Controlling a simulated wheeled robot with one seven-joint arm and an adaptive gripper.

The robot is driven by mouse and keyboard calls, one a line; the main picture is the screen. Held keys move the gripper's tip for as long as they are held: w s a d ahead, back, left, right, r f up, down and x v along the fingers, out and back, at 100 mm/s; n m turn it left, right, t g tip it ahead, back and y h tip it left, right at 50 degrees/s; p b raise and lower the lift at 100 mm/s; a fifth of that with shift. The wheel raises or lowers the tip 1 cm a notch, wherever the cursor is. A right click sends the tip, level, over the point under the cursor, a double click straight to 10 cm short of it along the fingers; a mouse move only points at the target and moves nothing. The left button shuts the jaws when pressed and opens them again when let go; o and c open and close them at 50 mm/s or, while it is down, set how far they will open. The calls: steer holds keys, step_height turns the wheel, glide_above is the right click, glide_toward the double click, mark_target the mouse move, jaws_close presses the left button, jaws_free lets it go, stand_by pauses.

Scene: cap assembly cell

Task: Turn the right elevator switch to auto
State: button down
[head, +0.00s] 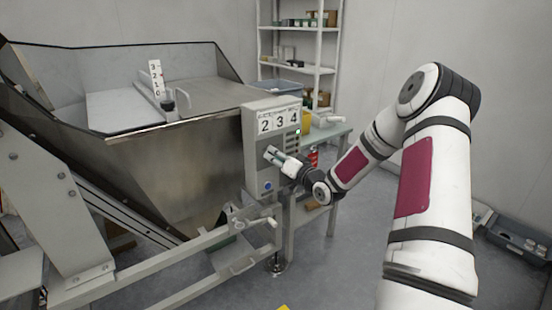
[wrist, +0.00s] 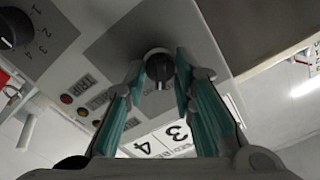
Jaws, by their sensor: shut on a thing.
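The control box (head: 257,160) is a grey panel on the front right of the steel hopper. My gripper (head: 273,155) is at its face in the head view, and its fingers hide the switch there. In the wrist view my gripper (wrist: 160,76) has its two teal-padded fingers on either side of a round black switch knob (wrist: 158,64), shut on it. A pale pointer mark shows on the knob, toward the bottom of the picture. The labels around the knob are too unclear to read, so its setting cannot be told.
A second black knob (wrist: 14,30) with a number scale is at the wrist view's upper left. A blue button (head: 268,186) is low on the box. The hopper (head: 180,180) stands left, a shelf rack (head: 298,68) behind.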

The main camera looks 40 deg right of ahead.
steer(key=n+b, duration=0.2)
steer(key=n, duration=0.2)
steer(key=shift+a+f, duration=0.1)
steer(key=shift+n+b, duration=1)
steer(key=shift+n, duration=0.5)
steer(key=c, duration=1.3)
jaws_free()
steer(key=s, duration=1.2)
steer(key=shift+d, duration=0.2)
